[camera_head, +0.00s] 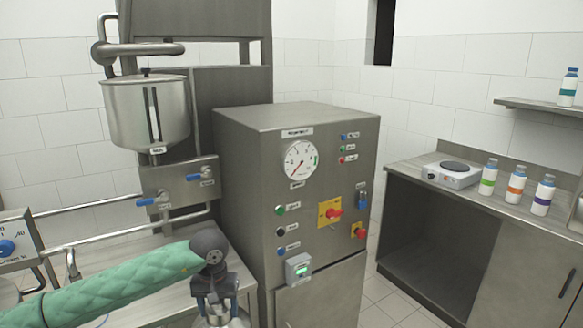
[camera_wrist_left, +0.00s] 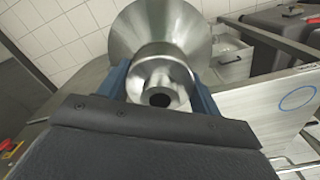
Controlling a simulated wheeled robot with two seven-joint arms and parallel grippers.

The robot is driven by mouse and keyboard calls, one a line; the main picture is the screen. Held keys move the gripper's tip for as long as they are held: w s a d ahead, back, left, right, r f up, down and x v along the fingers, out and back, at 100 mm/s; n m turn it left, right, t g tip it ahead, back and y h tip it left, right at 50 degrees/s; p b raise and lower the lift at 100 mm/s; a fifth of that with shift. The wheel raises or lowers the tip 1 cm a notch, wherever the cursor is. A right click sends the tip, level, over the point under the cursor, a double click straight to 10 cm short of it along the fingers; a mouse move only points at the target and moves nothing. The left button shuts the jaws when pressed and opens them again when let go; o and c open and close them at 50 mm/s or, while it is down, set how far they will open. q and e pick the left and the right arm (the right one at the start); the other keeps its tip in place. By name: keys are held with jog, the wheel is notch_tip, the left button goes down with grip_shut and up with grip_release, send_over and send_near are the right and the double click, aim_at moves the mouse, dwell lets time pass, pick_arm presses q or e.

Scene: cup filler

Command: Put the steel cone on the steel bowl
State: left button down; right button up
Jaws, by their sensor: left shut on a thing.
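My left gripper (camera_head: 216,303) is at the bottom of the head view, pointing down in front of the steel cabinet. It is shut on the steel cone (camera_head: 217,321), whose upper part just shows at the bottom edge. In the left wrist view the cone (camera_wrist_left: 162,28) sits between the two blue fingers, its narrow open neck towards the camera and its wide flare away. I cannot make out the steel bowl for certain; a rounded steel piece is cut off at the head view's left edge. My right gripper is not in view.
A steel hopper (camera_head: 147,112) with blue-handled valves stands behind my left arm. The control cabinet (camera_head: 250,195) with gauge and buttons is close to my left gripper. A side counter (camera_head: 440,180) at right holds a hot plate (camera_head: 452,174) and several bottles.

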pick_arm(q)
jog(key=s+f, duration=0.2)
jog(key=s+a+f, duration=0.1)
jog(key=s+f, duration=0.3)
jog(key=shift+s+a, duration=0.15)
jog(key=shift+a, duration=0.2)
jog(key=shift+s+f, duration=0.15)
jog(key=shift+f, duration=0.25)
